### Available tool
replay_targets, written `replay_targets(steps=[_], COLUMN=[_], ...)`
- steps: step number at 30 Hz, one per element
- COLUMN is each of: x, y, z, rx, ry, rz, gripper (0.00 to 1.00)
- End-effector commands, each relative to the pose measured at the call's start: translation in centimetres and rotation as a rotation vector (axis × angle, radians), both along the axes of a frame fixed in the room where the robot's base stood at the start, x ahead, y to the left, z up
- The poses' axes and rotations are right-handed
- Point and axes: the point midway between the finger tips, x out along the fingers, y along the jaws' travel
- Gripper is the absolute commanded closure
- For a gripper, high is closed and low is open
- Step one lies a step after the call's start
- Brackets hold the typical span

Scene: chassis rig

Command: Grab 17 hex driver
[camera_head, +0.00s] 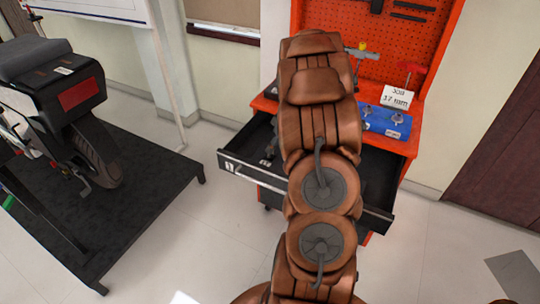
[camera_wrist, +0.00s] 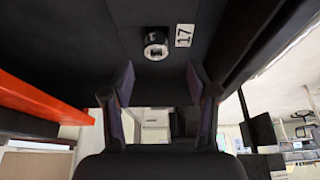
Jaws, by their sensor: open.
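A short, round, dark driver (camera_wrist: 155,45) with a bright metal rim stands on the black drawer lining, beside a white label reading 17 (camera_wrist: 184,35). My gripper (camera_wrist: 160,78) is open and empty in the wrist view, its two fingers spread apart. The driver lies beyond the fingertips, roughly in line with the gap between them, and nothing touches it. The open drawer (camera_head: 240,170) shows in the head view under an orange workbench (camera_head: 408,147). My brown arm covers the middle of the drawer there and hides my gripper and the driver.
On the bench are a blue case (camera_head: 385,120) and a white card reading JOB 17 mm (camera_head: 397,97). An orange pegboard (camera_head: 425,45) with tools rises behind. A motorcycle (camera_head: 60,95) stands on a black platform (camera_head: 140,190) at left. Floor between platform and drawer is clear.

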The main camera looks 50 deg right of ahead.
Motion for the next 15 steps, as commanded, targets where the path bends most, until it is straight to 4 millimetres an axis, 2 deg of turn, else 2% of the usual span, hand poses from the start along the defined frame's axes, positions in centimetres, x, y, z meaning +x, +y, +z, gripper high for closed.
replay_targets(steps=[15], x=[1.8], y=[0.0], z=[-4.3], rx=[0.003], ry=[0.001], rz=[-0.001], gripper=[0.41])
